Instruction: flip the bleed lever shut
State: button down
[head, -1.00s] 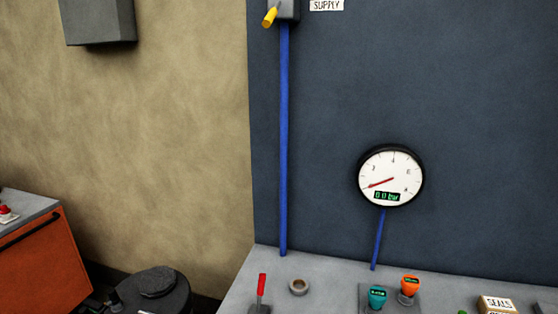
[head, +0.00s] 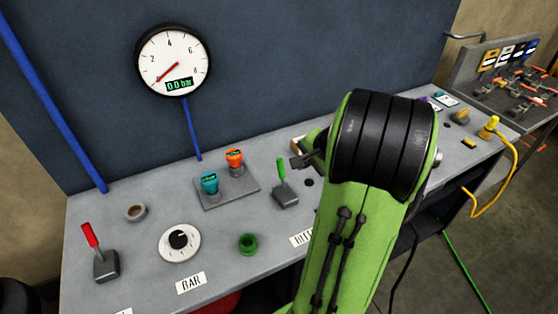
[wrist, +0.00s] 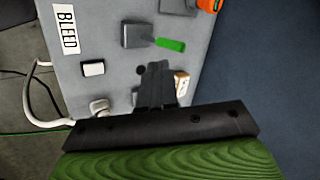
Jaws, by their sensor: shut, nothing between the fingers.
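The bleed lever has a green handle (head: 282,169) on a small grey base (head: 286,195) on the bench top. In the head view the handle stands nearly upright, with a slight lean left. The wrist view shows the green handle (wrist: 170,44) and its base (wrist: 136,35) just ahead of my fingertips. My gripper (head: 299,161) is close beside the handle, on its right in the head view. Its shut, empty fingers also show in the wrist view (wrist: 157,68), apparently just short of the handle; I cannot tell whether they touch.
A gauge (head: 173,60) reads 0.0 bar. Teal (head: 209,183) and orange (head: 235,160) knobs stand left of the lever. A red lever (head: 91,237), a dial (head: 179,242) and a green ring (head: 248,243) share the bench. A small box (wrist: 182,82) sits beside my fingers.

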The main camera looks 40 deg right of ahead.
jog(key=s+d+f+m, duration=0.1)
jog(key=d+m, duration=0.1)
jog(key=d, duration=0.1)
send_near(283, 170)
notch_tip(283, 170, down, 4)
jog(key=w, duration=0.1)
jog(key=w+f, duration=0.1)
jog(key=w, duration=0.1)
jog(key=shift+w+d, duration=0.1)
jog(key=shift+w, duration=0.1)
